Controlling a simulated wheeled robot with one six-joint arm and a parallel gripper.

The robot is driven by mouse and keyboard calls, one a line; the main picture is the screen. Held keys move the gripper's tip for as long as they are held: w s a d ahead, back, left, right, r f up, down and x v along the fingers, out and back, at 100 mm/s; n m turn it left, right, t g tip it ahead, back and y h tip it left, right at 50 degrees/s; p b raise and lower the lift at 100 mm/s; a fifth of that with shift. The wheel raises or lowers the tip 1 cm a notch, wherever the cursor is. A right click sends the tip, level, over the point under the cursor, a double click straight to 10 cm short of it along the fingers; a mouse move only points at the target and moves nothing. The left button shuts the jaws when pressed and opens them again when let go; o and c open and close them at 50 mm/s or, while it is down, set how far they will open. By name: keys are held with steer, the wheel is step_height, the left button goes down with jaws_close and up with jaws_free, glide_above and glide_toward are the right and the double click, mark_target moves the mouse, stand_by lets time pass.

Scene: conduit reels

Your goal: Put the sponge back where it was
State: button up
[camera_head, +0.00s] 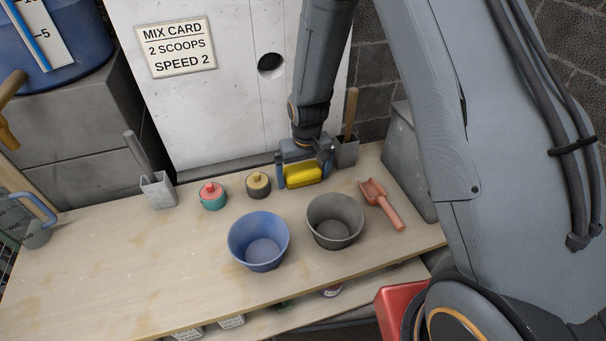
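The yellow sponge (302,175) is between the two fingers of my gripper (303,176), near the back of the wooden bench. The fingers sit against its left and right ends. The gripper points down, with the arm reaching in from above. The sponge is at or just above the bench top; I cannot tell whether it touches. The upper part of the sponge is partly hidden by the gripper.
A blue bucket (259,241) and a grey bucket (335,221) stand in front. A red scoop (381,204) lies right. Two lidded pots (212,195) (258,185) stand left of the gripper. The bench's left front (130,270) is clear.

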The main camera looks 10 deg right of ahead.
mark_target(306, 175)
step_height(306, 175, up, 12)
steer(key=s, duration=0.1)
steer(key=shift+s+d+r, duration=0.2)
steer(key=shift+s+d, duration=0.05)
steer(key=shift+s, duration=0.05)
stand_by(0.3)
steer(key=s+d+r+m, duration=0.1)
steer(key=s+d+r, duration=0.2)
steer(key=s+d, duration=0.2)
steer(key=s+d+r+m+g, duration=0.1)
steer(key=s+d+r, duration=0.2)
steer(key=s, duration=0.6)
steer(key=s+d+r+m, duration=0.1)
steer(key=s+d+r, duration=0.2)
steer(key=s+d, duration=0.4)
steer(key=shift+d+r+m, duration=0.25)
steer(key=shift+d+m, duration=0.15)
steer(key=shift+d, duration=0.05)
